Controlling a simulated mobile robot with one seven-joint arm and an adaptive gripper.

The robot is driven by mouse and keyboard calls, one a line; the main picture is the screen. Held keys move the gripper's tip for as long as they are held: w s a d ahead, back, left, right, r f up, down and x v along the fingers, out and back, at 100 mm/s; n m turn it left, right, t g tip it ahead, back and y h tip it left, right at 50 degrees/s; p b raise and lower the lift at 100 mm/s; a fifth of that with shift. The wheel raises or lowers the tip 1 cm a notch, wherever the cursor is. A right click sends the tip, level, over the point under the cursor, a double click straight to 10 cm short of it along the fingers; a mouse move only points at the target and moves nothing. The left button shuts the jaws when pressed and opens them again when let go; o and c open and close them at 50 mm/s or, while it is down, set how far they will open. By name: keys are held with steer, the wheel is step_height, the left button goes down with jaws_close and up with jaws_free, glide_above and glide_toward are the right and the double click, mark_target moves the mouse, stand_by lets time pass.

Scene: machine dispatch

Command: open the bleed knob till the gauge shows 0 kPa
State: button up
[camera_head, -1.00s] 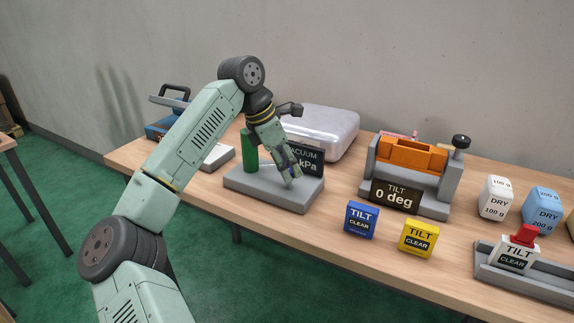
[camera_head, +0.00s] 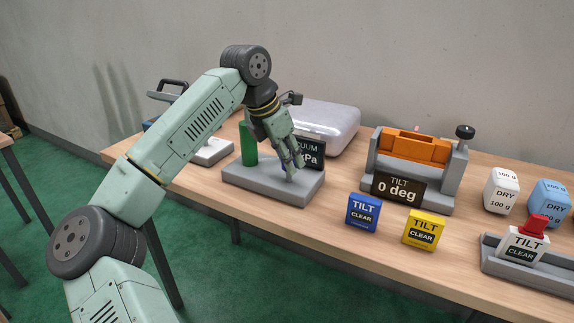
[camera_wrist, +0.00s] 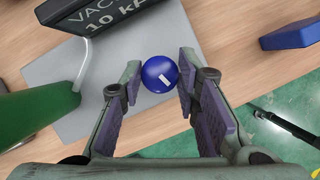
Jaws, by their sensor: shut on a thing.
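The bleed knob (camera_wrist: 158,75) is a round blue knob with a white mark, seen from above in the wrist view. My gripper (camera_wrist: 160,82) has one finger on each side of it and is shut on it. In the head view my gripper (camera_head: 294,170) points down over the grey base (camera_head: 244,189) and mostly hides the knob. The gauge, a dark VACUUM sign (camera_wrist: 112,15), reads 10 kPa in the wrist view, with its top cut off. In the head view the gauge (camera_head: 314,155) is partly hidden by my fingers.
A green cylinder (camera_head: 248,146) stands on the base, left of my gripper. A silver case (camera_head: 325,125) is behind. An orange tilt stand (camera_head: 413,147) is to the right, with blue (camera_head: 362,212) and yellow (camera_head: 420,230) TILT blocks in front.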

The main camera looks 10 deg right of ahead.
steer(key=n+b, duration=0.2)
steer(key=n+t+y, duration=0.1)
steer(key=shift+s+f+n+b, duration=0.1)
steer(key=shift+f+n+b, duration=0.2)
steer(key=shift+b, duration=0.1)
steer(key=n+y+b, duration=0.1)
steer(key=n+b, duration=0.1)
steer(key=n, duration=0.1)
steer(key=shift+d+r+n+t, duration=0.1)
steer(key=shift+n+t, duration=0.2)
steer(key=shift+t, duration=0.1)
steer(key=n+b, duration=0.1)
steer(key=n+y+b, duration=0.1)
steer(key=n, duration=0.1)
steer(key=shift+s+d+r+n+t, duration=0.1)
steer(key=shift+n+t, duration=0.2)
steer(key=shift+n+y+b, duration=0.5)
steer(key=shift+n+y, duration=0.3)
steer(key=shift+n, duration=0.7)
steer(key=o, duration=1.1)
steer(key=shift+o, duration=0.2)
steer(key=shift+r, duration=0.1)
